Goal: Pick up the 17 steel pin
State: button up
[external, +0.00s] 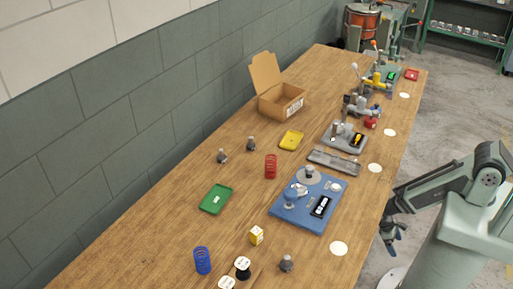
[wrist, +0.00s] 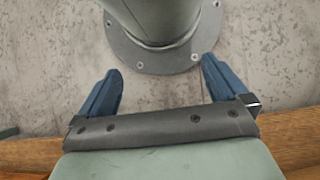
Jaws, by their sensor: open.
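Small grey steel pieces that look like pins stand on the wooden table in the external view: one near the front (external: 286,263), and two toward the wall, a left one (external: 222,156) and a right one (external: 251,143). I cannot read any number on them, so I cannot tell which is the 17 pin. My gripper (external: 390,238) hangs beside the table's right edge, well away from these pieces. In the wrist view my gripper (wrist: 161,70) shows two blue fingers spread apart, with nothing between them. No pin shows there.
A blue fixture board (external: 280,213), a grey tray (external: 333,162), green tray (external: 215,198), yellow tray (external: 291,140), red spring (external: 270,167), blue spring (external: 202,260), yellow cube (external: 256,235) and open cardboard box (external: 278,100) stand on the table. Lever tools stand farther back.

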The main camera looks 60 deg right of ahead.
jog(key=c, duration=0.6)
